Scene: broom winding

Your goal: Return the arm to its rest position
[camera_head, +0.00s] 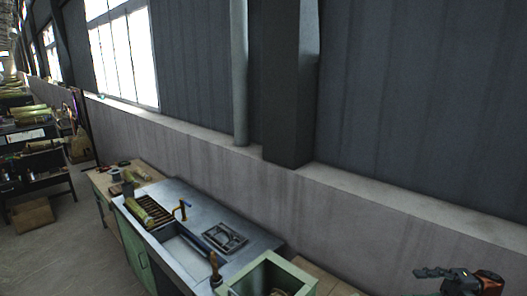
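A black gripper with an orange-red part (432,271) shows at the bottom right corner. From its side of the picture I take it to be my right gripper. Its fingers point left, in front of the grey wall, and nothing clear shows between them. It is too small and dark to tell whether they are open or shut. The bottom edge cuts off its arm. My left gripper and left arm are not in view.
A green workbench with a grey metal top (262,243) stands along the wall (215,150). A green open box (236,284) is at its near end. A wooden table (100,180) adjoins its far end. Open floor (65,255) lies to the left.

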